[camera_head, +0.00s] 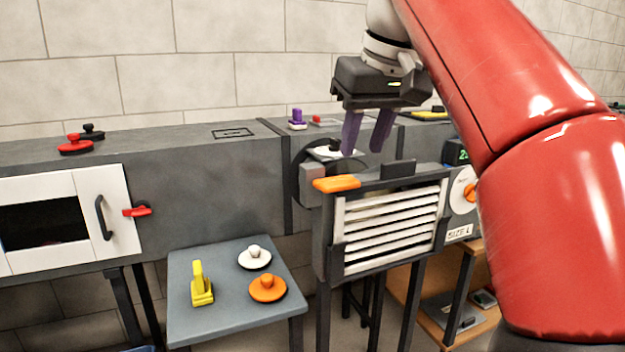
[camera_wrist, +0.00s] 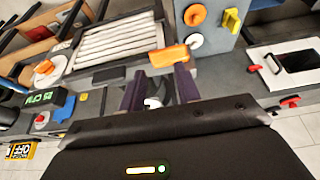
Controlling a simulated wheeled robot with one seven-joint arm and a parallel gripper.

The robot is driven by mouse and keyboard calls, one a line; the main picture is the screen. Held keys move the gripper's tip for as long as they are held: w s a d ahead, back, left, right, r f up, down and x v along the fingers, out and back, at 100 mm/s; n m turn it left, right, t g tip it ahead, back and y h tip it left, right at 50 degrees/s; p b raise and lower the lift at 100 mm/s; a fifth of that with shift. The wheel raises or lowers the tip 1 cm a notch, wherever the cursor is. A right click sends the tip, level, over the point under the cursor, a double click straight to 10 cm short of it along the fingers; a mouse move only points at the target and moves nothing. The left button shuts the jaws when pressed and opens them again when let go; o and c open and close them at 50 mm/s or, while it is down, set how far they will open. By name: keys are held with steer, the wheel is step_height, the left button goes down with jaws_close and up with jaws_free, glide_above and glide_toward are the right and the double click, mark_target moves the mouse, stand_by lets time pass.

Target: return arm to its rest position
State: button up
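My gripper (camera_head: 362,140) is raised above the grey duct, near the slatted vent unit, with its two purple fingers pointing down. The fingers are spread apart with nothing held between them. In the wrist view the gripper (camera_wrist: 160,88) also shows its fingers apart, with an orange block (camera_wrist: 170,56) just beyond the tips. My red arm comes in from the right in the head view and hides part of the duct and the wall behind it.
The duct (camera_head: 215,180) carries a purple knobbed piece (camera_head: 297,120) and a red brush (camera_head: 75,146). An orange block (camera_head: 336,184) sits on the slatted unit (camera_head: 390,225). A low table (camera_head: 225,318) holds yellow, white and orange pieces. Open air surrounds the gripper's left side.

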steer(key=s+d+f+m, duration=0.1)
steer(key=s+f, duration=0.4)
steer(key=f, duration=0.6)
steer(key=s+d+f+m+t+h, duration=0.1)
steer(key=s+d+f, duration=0.3)
steer(key=f, duration=0.7)
steer(key=s+d+f+m, duration=0.2)
steer(key=s+f, duration=0.5)
steer(key=f, duration=0.4)
steer(key=shift+s+d+h, duration=0.3)
steer(key=shift+d+h, duration=0.1)
steer(key=shift+d, duration=0.2)
